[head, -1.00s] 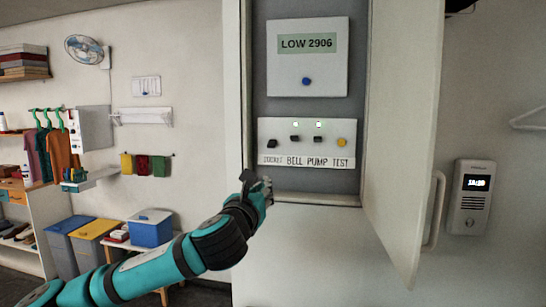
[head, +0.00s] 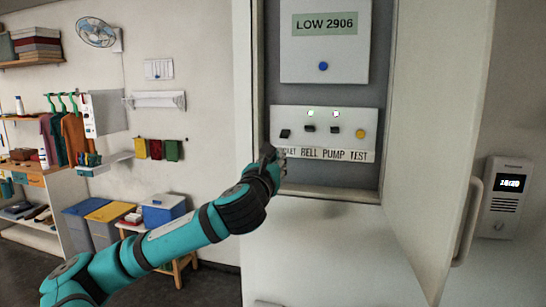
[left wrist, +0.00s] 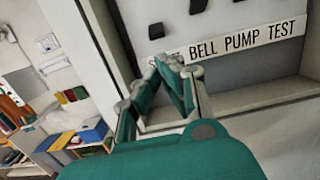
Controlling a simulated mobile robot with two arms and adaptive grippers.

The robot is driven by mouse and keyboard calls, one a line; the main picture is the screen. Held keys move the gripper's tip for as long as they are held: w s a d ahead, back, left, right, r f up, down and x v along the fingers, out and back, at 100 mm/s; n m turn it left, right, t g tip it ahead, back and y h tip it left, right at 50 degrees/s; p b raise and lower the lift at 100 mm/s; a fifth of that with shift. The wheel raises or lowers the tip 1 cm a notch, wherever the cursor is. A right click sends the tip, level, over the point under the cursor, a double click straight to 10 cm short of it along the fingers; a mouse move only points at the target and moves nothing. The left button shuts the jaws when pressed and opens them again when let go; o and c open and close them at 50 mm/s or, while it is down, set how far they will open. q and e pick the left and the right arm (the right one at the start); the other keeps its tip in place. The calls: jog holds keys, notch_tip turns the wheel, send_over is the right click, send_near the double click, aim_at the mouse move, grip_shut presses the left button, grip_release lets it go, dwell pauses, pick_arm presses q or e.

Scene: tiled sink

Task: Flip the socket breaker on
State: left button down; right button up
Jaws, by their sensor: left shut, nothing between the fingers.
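The socket breaker (head: 286,133) is a small black switch at the left end of the white breaker panel (head: 370,122). Its label lies below it, partly hidden by my gripper in the head view. In the left wrist view the socket breaker (left wrist: 156,31) is at the top, above and left of the fingertips. My left gripper (head: 271,153) is shut and empty, just below and left of the breaker; contact with the panel cannot be told. My right gripper is not in view.
The cabinet door (head: 440,140) stands open on the right with a handle (head: 467,222). The cabinet's lower ledge (head: 335,193) lies below the panel. A box (head: 325,40) reading LOW 2906 hangs above. A yellow button (head: 360,133) is at the panel's right.

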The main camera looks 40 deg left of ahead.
aim_at(284, 145)
pick_arm(q)
jog(key=p+x, duration=0.1)
jog(key=x, duration=0.3)
jog(key=shift+w+a+r, duration=0.1)
jog(key=shift+w+r, duration=0.05)
jog(key=shift+w, duration=0.05)
jog(key=shift+w+a+p, duration=0.15)
jog(key=shift+w+p, duration=0.2)
jog(key=shift+p, duration=0.05)
jog(key=shift+w+a, duration=0.2)
jog(key=shift+w, duration=0.1)
jog(key=shift+s+d+r+p, duration=0.1)
jog(key=shift+p, duration=0.25)
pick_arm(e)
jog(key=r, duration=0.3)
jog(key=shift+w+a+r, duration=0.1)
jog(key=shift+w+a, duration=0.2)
